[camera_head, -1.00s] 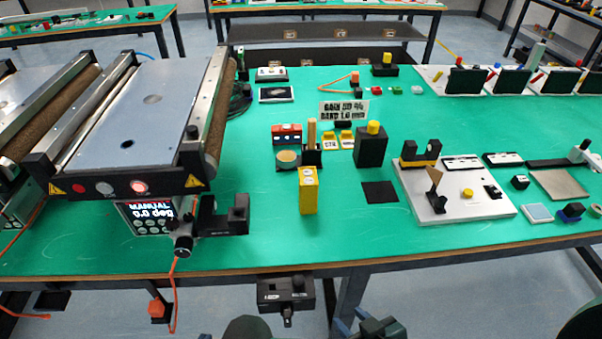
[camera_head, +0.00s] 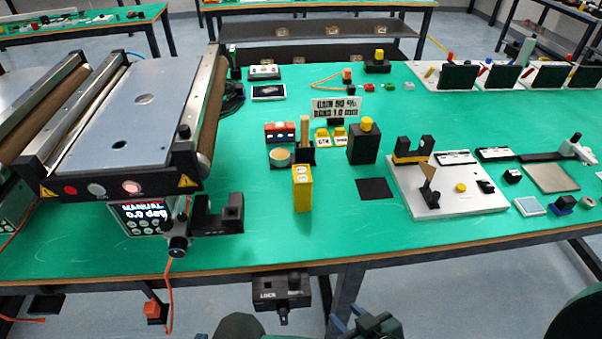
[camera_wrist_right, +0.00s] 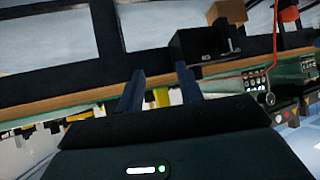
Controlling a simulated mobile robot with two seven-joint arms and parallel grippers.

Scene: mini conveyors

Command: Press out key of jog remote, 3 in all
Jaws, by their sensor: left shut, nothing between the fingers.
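A yellow upright box (camera_head: 302,190), which I take to be the jog remote, stands on the green table near its front middle. Small light markings show near its top, but I cannot read the keys. My right gripper (camera_head: 350,320) is low in front of the table edge, apart from the box. In the right wrist view its two fingers (camera_wrist_right: 158,90) are spread with nothing held, and a strip of yellow shows beyond them. My left gripper (camera_head: 243,327) shows only as a dark rounded shape at the bottom edge, away from the box; its fingers are hidden.
A black LOCK box (camera_head: 283,290) hangs under the front edge. The conveyor (camera_head: 130,110) with a MANUAL display (camera_head: 143,215) stands left. A black post with a yellow button (camera_head: 364,145) and a white board (camera_head: 450,200) stand right. Bare table lies before the yellow box.

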